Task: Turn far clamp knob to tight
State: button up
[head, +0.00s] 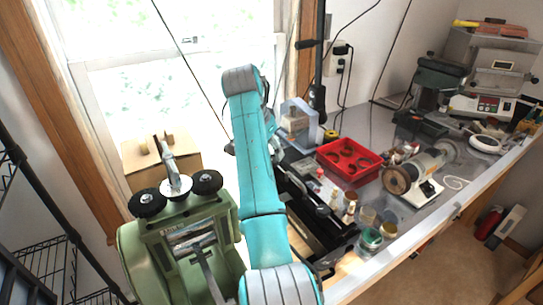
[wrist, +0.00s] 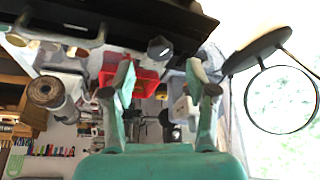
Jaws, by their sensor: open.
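A dark, many-sided knob (wrist: 160,48) shows in the wrist view, close to a long black bar (wrist: 110,17) across the top. I take it for the far clamp knob. My gripper (wrist: 160,77) is open and empty, with its two fingers apart; in the picture the knob lies just above the gap between the fingertips. I cannot tell how far off it is, and no contact shows. In the head view a long black tool (head: 312,208) stands on the bench right of my arm. My arm hides its far end, the knob and most of my gripper there.
A red tray (head: 349,163) with round holes, a polishing motor (head: 416,176) and small jars (head: 371,238) crowd the bench. A green rolling mill (head: 180,245) with two black knobs stands left of my arm. A dark disc (wrist: 258,48) is at right in the wrist view.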

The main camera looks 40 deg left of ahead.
jog(key=v, duration=0.8)
dwell(0.4)
